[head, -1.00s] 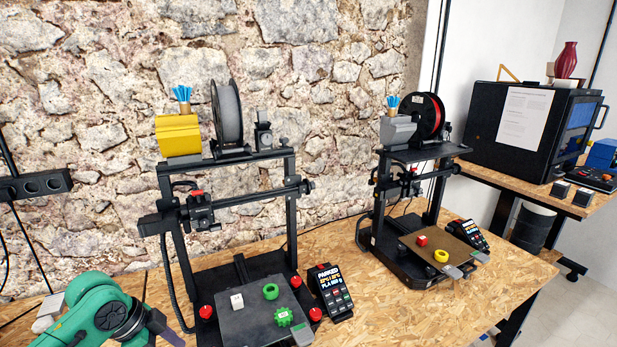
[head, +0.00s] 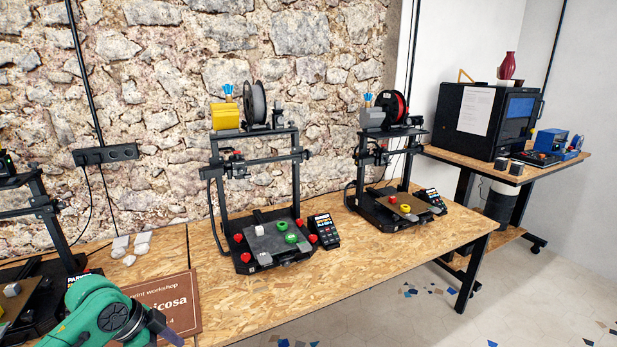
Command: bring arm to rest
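My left arm, green with a dark joint, comes in at the lower left of the head view, in front of the wooden bench (head: 345,275). Its purple-grey end reaches the bottom edge, and I cannot make out its fingers or whether they hold anything. My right gripper is out of view. The middle printer (head: 262,195) stands beyond my arm, to its right, with a white cube (head: 259,230) and two green parts, a ring (head: 282,226) and a second piece (head: 291,238), on its bed.
A brown sign (head: 180,300) lies behind my arm. Another printer (head: 30,240) stands at the left edge, and one with red and yellow parts (head: 392,198) stands at the right. A black enclosure (head: 487,120) sits on a far table.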

